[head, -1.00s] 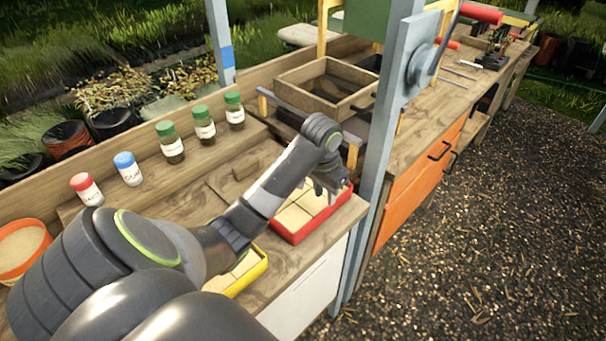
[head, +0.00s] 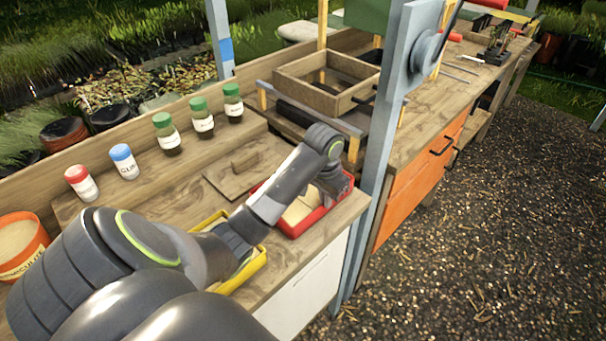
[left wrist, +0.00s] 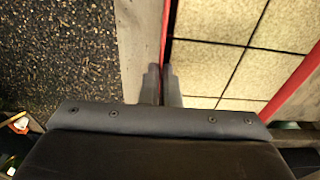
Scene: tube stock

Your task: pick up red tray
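The red tray (head: 298,233) sits on the wooden bench near its front edge, partly hidden by my left arm in the head view. It holds pale square blocks split by dark gaps. In the left wrist view its red wall (left wrist: 165,30) runs down between the two fingers of my left gripper (left wrist: 162,82). The fingers are close together with the thin wall between them and look shut on it. In the head view my left gripper (head: 335,187) is low at the tray's right end. My right gripper is not in view.
A yellow tray (head: 252,268) stands beside the red one, partly under my arm. Several capped jars (head: 167,135) line the back shelf. A wooden lid (head: 240,172) lies behind the trays. A blue-grey post (head: 388,130) rises close to the right of my gripper.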

